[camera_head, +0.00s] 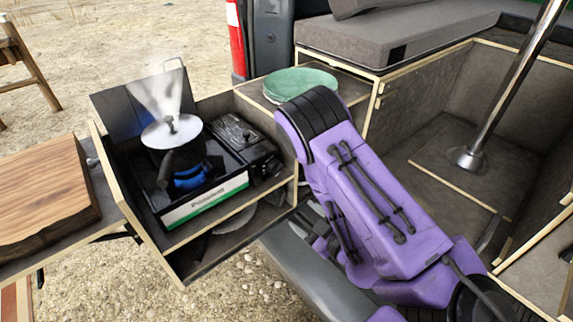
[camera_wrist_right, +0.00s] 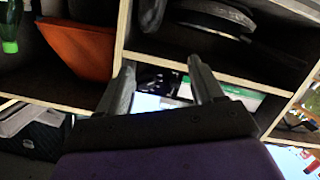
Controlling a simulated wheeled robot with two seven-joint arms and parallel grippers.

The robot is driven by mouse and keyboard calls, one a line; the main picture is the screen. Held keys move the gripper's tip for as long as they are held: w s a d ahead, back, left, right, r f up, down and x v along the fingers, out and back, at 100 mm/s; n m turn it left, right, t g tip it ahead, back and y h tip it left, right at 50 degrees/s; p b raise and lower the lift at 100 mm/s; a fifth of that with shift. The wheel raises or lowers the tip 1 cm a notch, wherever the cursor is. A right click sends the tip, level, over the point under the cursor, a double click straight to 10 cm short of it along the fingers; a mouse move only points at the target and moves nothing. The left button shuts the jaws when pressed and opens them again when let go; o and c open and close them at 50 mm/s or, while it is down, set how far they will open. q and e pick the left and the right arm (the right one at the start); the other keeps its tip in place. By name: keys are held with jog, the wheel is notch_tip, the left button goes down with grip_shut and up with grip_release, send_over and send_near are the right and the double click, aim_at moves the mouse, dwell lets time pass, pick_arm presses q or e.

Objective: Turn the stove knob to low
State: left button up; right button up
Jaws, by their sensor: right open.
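The black camping stove (camera_head: 222,190) with a white and green front strip sits on the upper shelf of the wooden kitchen box. A steaming pot with a pale lid (camera_head: 172,131) stands on it over a blue flame (camera_head: 190,178). The stove's control end (camera_head: 262,160) is at its right; I cannot make out the knob's setting. My right gripper (camera_wrist_right: 160,68) is open and empty, its two fingers apart in the wrist view, with part of a green and white strip (camera_wrist_right: 240,94) beyond them. In the head view my purple right arm largely hides it. My left gripper is not in view.
The kitchen box (camera_head: 180,262) has a lower shelf with dishes. A green plate stack (camera_head: 300,82) sits on the counter behind my right arm. A wooden board (camera_head: 42,190) is at the left. An orange object (camera_wrist_right: 82,48) lies in a compartment in the wrist view.

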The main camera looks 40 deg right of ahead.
aim_at(279, 171)
notch_tip(279, 171, up, 6)
jog(key=w+d+r+n+t, duration=0.1)
jog(key=n+t, duration=0.1)
jog(key=shift+t+y, duration=0.3)
jog(key=shift+y, duration=0.2)
jog(key=w, duration=1)
jog(key=shift+a+r, duration=0.15)
jog(key=shift+a, duration=0.15)
jog(key=shift+w, duration=0.4)
jog(key=c, duration=1.1)
